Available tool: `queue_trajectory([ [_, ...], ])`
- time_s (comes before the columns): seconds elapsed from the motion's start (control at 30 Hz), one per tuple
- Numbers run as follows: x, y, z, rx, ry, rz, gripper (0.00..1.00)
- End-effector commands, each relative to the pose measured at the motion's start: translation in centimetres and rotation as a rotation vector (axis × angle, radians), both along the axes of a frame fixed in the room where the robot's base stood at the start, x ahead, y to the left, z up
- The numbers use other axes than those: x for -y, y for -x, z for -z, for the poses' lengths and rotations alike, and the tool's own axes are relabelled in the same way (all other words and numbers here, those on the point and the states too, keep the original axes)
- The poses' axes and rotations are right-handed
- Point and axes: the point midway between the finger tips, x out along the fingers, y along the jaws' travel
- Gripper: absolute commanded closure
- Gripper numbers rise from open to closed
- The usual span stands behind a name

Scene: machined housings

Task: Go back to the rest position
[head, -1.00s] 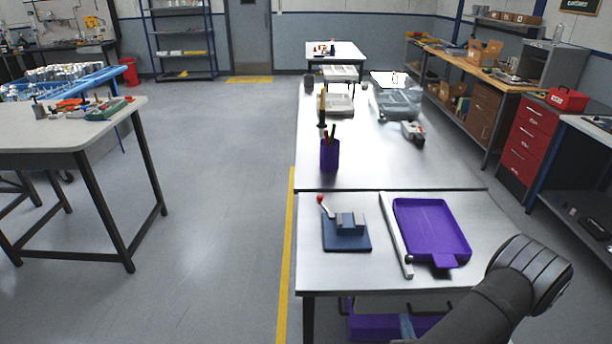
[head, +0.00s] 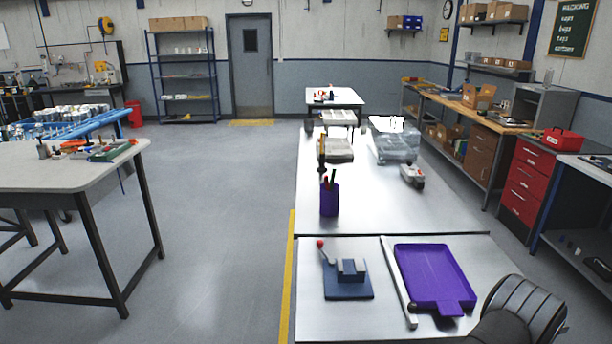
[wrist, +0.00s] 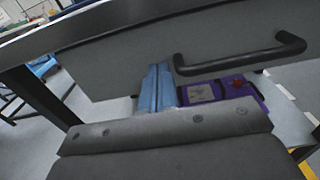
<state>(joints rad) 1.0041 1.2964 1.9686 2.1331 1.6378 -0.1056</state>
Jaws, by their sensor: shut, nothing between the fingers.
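My gripper (wrist: 156,88) shows in the wrist view as two light blue fingers pressed together, with nothing between them. Its grey body with screws fills the bottom of that view. The fingers point at a grey panel with a black bar handle (wrist: 240,60), low by the table. In the head view only a dark part of my arm shows at the bottom right, beside the near table (head: 310,320); the gripper itself is out of that view.
On the near table are a blue-based fixture with a red-knobbed lever (head: 348,280), a grey bar (head: 398,280) and a purple tray (head: 435,277). A purple holder (head: 329,200) stands farther back. A purple object (wrist: 235,90) lies behind my fingers.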

Motion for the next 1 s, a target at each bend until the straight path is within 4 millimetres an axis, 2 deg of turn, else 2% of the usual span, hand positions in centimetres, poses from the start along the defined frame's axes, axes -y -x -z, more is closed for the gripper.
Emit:
queue_trajectory([
  [0.4, 0.1, 6.0, 0.1, -0.005, -0.010, 0.013, 1.00],
  [1.0, 0.1, 12.6, 0.1, -0.004, -0.010, 0.013, 1.00],
])
